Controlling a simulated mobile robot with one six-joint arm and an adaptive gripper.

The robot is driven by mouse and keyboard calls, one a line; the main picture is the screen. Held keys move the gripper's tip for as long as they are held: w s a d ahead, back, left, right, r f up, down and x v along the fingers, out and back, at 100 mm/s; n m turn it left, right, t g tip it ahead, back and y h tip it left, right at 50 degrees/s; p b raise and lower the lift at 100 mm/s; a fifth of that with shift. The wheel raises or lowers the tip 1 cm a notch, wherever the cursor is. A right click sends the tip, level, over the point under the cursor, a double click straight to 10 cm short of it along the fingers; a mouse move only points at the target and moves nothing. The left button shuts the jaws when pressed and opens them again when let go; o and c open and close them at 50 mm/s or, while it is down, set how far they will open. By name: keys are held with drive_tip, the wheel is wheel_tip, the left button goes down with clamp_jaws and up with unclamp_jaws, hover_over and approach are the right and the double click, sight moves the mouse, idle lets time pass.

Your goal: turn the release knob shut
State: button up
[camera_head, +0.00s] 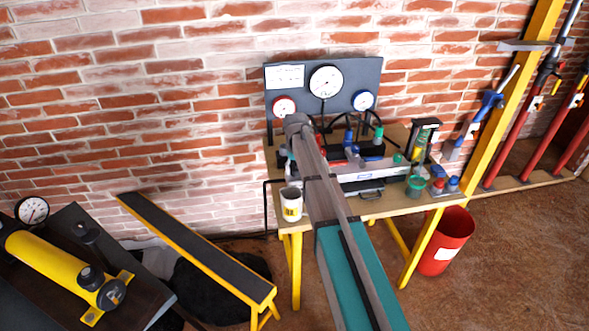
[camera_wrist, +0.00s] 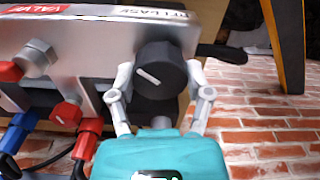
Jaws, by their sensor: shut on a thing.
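The release knob (camera_wrist: 160,70) is black and round with a white pointer line, on a metal panel (camera_wrist: 110,38) lettered RELEASE. The line slants from upper left to lower right in the wrist view. My gripper (camera_wrist: 160,82) has one grey finger on each side of the knob and is shut on it. In the head view my arm covers the knob and most of my gripper. The panel's unit (camera_head: 375,170) stands on the wooden bench there.
In the wrist view a red valve knob (camera_wrist: 68,113) and hose fittings sit left of my gripper. In the head view a white mug (camera_head: 291,210) stands near the bench's left front edge. A gauge board (camera_head: 300,78) stands behind; a red bin (camera_head: 446,242) is below right.

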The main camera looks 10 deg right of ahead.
drive_tip(key=m, duration=0.5)
drive_tip(key=shift+s+m, duration=0.1)
drive_tip(key=shift+m, duration=0.2)
drive_tip(key=m, duration=0.4)
drive_tip(key=shift+m, duration=0.4)
drive_tip(key=o, duration=1.1)
drive_tip(key=shift+o, duration=0.2)
